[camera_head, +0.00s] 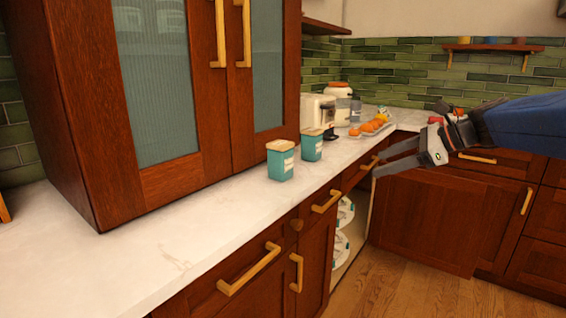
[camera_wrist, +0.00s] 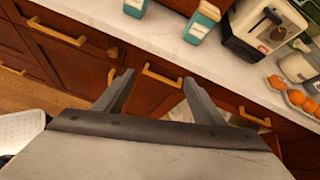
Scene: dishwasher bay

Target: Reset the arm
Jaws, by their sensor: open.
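My gripper (camera_head: 397,157) is at the right in the head view, in front of the counter's edge and above the floor, pointing left. Its two dark fingers are spread and nothing is between them. In the wrist view the open fingers (camera_wrist: 160,92) point toward the drawer fronts below the counter, apart from them. My arm reaches in from the right edge of the head view.
Two teal canisters (camera_head: 281,160) (camera_head: 311,145) stand on the white counter (camera_head: 150,250). Below, an open bay holds a rack of dishes (camera_head: 342,245). The wooden floor (camera_head: 400,295) is clear.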

